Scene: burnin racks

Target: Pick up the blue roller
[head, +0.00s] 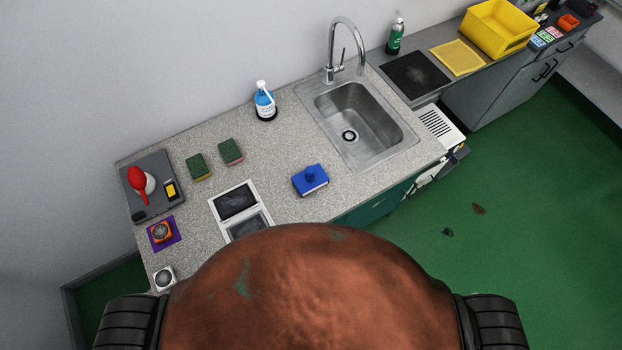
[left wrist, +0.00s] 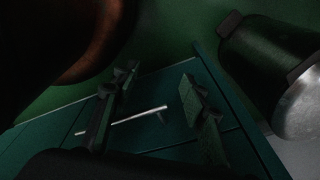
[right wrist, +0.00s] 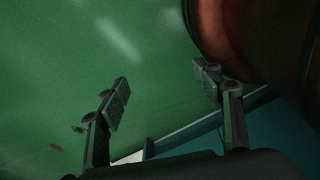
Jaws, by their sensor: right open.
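A blue block-shaped item with a round knob on top (head: 310,180) sits on the speckled grey counter (head: 285,135), near its front edge and left of the sink. I cannot tell for certain that it is the roller. My left gripper (left wrist: 158,85) shows in the left wrist view, open and empty, in front of a green cabinet with a metal bar handle. My right gripper (right wrist: 161,80) shows in the right wrist view, open and empty, over the green floor. Neither gripper shows in the head view, and neither is at the blue item.
A steel sink (head: 361,122) with a tall faucet (head: 345,48) is to the right. A blue-labelled bottle (head: 264,102) stands behind. Two sponges (head: 199,167), a white-framed dark panel (head: 238,202) and a grey tray (head: 155,207) are left. A yellow bin (head: 497,28) is far right.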

